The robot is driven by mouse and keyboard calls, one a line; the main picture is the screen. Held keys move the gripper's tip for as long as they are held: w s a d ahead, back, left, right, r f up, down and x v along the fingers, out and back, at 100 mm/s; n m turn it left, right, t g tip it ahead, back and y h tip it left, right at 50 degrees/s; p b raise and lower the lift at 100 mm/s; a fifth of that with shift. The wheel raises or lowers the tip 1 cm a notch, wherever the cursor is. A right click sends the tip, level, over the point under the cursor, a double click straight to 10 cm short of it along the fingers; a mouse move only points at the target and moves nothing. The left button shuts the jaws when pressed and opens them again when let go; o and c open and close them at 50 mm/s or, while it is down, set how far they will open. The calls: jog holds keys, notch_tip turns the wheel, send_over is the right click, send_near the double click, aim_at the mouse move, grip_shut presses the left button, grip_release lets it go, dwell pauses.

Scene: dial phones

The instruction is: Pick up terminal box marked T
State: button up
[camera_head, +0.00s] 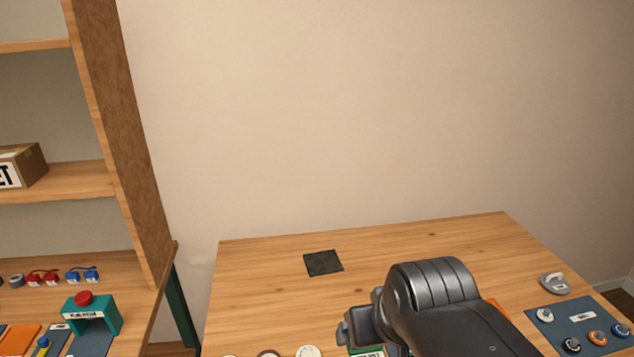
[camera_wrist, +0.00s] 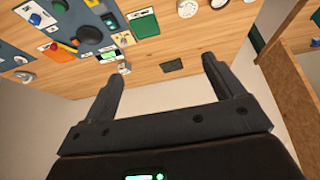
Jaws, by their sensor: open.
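I cannot make out any box clearly marked T. In the wrist view a small grey block (camera_wrist: 124,68) sits near the table edge beside a green-framed panel (camera_wrist: 107,55), close to the left finger; its marking is too small to read. My gripper (camera_wrist: 166,72) is open, with nothing between its fingers. In the head view my arm reaches over the table's front, and the gripper (camera_head: 360,327) is partly hidden by the wrist. It covers part of a green panel (camera_head: 366,350) there.
A flat dark square (camera_head: 323,263) lies on the wooden table (camera_head: 270,270); bare wood surrounds it. A blue panel with knobs (camera_head: 580,325) is at right. At left, a shelf holds a carton (camera_head: 32,160), and a teal box with a red button (camera_head: 92,315) stands below.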

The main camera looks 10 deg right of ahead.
jog(key=c, duration=0.3)
